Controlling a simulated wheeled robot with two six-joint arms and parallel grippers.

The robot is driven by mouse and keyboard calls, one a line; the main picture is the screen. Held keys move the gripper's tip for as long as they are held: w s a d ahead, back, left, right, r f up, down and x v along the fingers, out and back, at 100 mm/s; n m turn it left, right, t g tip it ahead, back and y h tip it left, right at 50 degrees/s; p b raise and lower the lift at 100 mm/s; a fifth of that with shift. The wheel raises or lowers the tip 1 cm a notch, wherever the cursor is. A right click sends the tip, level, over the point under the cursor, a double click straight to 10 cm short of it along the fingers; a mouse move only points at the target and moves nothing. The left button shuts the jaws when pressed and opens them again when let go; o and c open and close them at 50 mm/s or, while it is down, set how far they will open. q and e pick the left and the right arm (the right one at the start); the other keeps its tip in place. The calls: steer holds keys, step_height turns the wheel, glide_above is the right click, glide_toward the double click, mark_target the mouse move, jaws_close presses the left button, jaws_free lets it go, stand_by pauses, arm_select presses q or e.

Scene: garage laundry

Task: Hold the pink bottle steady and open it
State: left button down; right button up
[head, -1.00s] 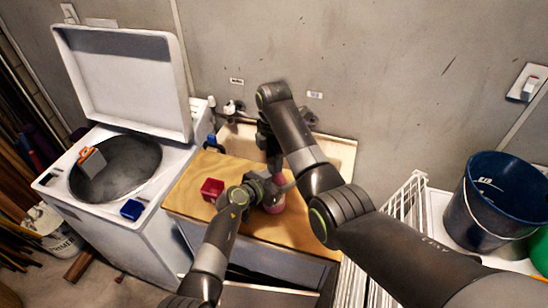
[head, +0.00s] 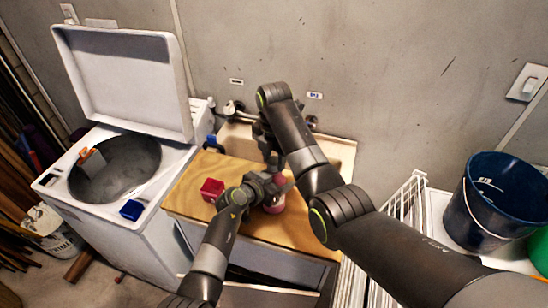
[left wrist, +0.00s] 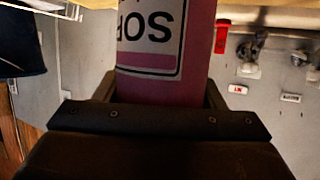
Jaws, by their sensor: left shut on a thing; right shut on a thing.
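The pink bottle (head: 277,204) stands on the wooden counter top, mostly hidden behind my grippers in the head view. In the left wrist view the bottle (left wrist: 165,82) fills the middle, with a white label in black letters. My left gripper (head: 268,188) is shut around the bottle's body. My right gripper (head: 274,165) comes down from above and is shut at the top of the bottle. The cap is hidden there, so I cannot see whether it is loose.
A red box (head: 212,189) sits on the wooden counter (head: 183,197), left of the bottle. A washer with its lid up (head: 125,85) stands at left. A white wire rack (head: 404,205) and a dark blue bucket (head: 505,205) are at right.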

mark_target(274, 161)
steer(key=shift+r, duration=0.25)
steer(key=shift+r, duration=0.9)
steer(key=shift+r, duration=2)
arm_select(q)
steer(key=shift+c, duration=1.2)
jaws_free()
